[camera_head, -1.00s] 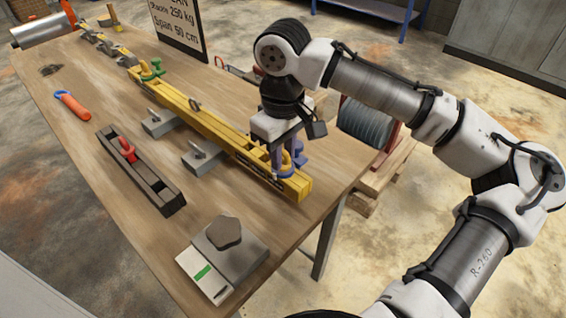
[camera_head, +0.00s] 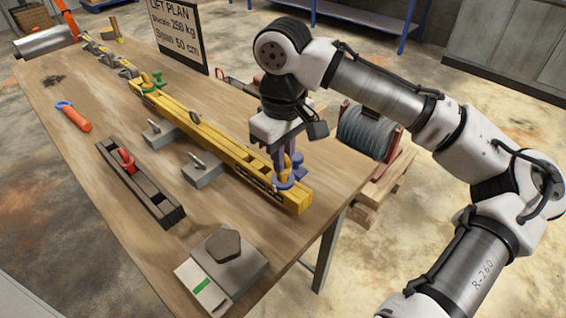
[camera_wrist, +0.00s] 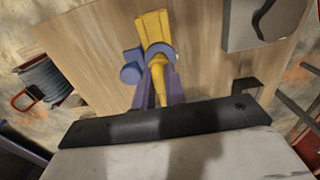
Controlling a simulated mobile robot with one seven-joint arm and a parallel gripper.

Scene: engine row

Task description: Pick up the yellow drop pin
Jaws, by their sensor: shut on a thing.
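My gripper (camera_head: 285,178) points down at the near end of the long yellow beam (camera_head: 222,143). Its purple fingers are shut on the yellow drop pin (camera_wrist: 158,70), which shows between them in the wrist view. A purple-blue shackle (camera_head: 299,163) sits at the same end of the beam, close around the fingers. In the head view the pin is mostly hidden by the fingers. I cannot tell whether the pin is still seated in the beam or shackle.
A green shackle (camera_head: 150,82) sits at the beam's far end. Grey blocks with eyes (camera_head: 202,170), a dark tray (camera_head: 140,185) with a red item, an orange-handled tool (camera_head: 75,117) and a grey scale-like block (camera_head: 225,262) lie on the table. A cable reel (camera_head: 365,132) stands beyond its edge.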

